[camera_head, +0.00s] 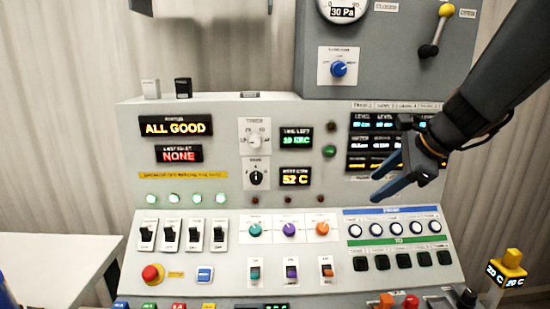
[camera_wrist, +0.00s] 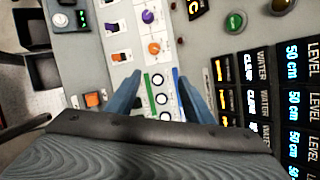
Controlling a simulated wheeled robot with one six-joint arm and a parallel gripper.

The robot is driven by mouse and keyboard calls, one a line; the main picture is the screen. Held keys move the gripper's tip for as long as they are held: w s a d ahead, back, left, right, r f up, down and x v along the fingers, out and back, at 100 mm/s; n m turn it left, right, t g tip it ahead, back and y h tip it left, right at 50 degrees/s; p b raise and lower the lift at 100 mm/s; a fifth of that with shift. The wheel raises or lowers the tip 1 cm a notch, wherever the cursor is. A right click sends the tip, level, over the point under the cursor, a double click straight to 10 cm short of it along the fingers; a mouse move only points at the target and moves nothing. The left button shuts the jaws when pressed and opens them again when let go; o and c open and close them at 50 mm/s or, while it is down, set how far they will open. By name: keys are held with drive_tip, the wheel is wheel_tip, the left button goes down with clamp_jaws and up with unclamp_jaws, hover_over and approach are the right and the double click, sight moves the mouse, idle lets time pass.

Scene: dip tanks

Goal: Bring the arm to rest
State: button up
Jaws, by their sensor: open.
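My gripper (camera_head: 384,179) hangs in front of the right part of the grey control console, in the head view. Its two blue fingers are apart with nothing between them. My dark arm comes in from the upper right. In the wrist view my gripper's fingers (camera_wrist: 157,88) stand apart over the panel with round white buttons. The gripper covers part of the tank level display (camera_head: 365,142) in the head view. I cannot tell whether the fingers touch the panel; they look clear of it.
The console (camera_head: 225,110) carries a status display (camera_head: 176,126) reading "ALL GOOD", white switches (camera_head: 169,236), coloured knobs (camera_head: 289,229) and a red emergency button (camera_head: 152,274). A grey cabinet (camera_head: 400,60) with a gauge and lever stands above right. A white table (camera_head: 55,262) is at left.

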drive_tip(key=s+a+f+n+g+h, duration=0.2)
drive_tip(key=s+a+f+n, duration=0.1)
drive_tip(key=s+f+n, duration=0.6)
drive_tip(key=s+a+f+n+g+h, duration=0.2)
drive_tip(key=s+a+f+n+g, duration=0.1)
drive_tip(key=s+f+n, duration=0.5)
drive_tip(key=shift+s+f+n, duration=0.4)
drive_tip(key=shift+s+n, duration=0.4)
drive_tip(key=shift+n, duration=1.1)
drive_tip(key=shift+a, duration=0.1)
idle(2.0)
